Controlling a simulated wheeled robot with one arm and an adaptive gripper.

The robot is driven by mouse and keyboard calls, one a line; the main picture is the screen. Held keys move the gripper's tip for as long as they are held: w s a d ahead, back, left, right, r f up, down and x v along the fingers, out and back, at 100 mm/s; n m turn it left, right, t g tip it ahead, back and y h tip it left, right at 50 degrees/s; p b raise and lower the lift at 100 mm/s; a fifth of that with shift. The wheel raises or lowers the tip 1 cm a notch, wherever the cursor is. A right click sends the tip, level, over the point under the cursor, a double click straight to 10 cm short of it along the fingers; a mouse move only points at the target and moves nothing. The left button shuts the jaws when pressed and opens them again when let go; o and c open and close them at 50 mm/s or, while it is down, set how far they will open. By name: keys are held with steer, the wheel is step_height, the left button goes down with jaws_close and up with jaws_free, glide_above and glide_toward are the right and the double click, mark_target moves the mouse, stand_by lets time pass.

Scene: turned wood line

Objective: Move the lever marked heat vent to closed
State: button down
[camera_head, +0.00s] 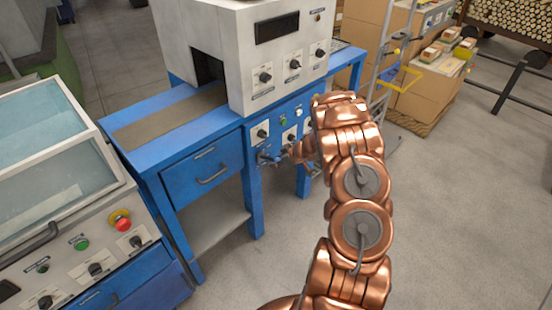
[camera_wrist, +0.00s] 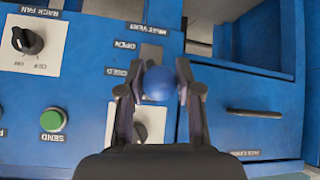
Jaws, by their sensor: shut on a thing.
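The heat vent lever ends in a blue ball knob (camera_wrist: 160,83) in the wrist view. My gripper (camera_wrist: 160,92) is shut on this knob, one finger on each side. In the wrist view a dark slot plate (camera_wrist: 151,53) shows just above the knob. The upside-down heat vent label (camera_wrist: 152,29) is at the plate's top, with an open label (camera_wrist: 124,44) and a partly hidden closed label (camera_wrist: 117,72) beside it. The knob hides the lever's foot, so its exact position is unclear. In the head view my gripper (camera_head: 270,158) is at the blue panel's front.
A black rotary knob (camera_wrist: 27,40) and a green send button (camera_wrist: 52,120) lie left of the lever in the wrist view; another dial sits behind a finger. A drawer handle (camera_wrist: 255,113) is at the right. In the head view, a blue drawer (camera_head: 203,172) lies left of my gripper.

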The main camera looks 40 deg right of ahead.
steer(key=shift+w+r+p, duration=0.3)
steer(key=shift+r+p, duration=0.4)
steer(key=shift+p, duration=0.1)
steer(key=shift+w+r+p, duration=0.15)
steer(key=shift+r+p, duration=0.05)
steer(key=shift+p, duration=0.25)
steer(key=c, duration=0.8)
jaws_free()
steer(key=shift+a+f, duration=0.1)
steer(key=v, duration=1.2)
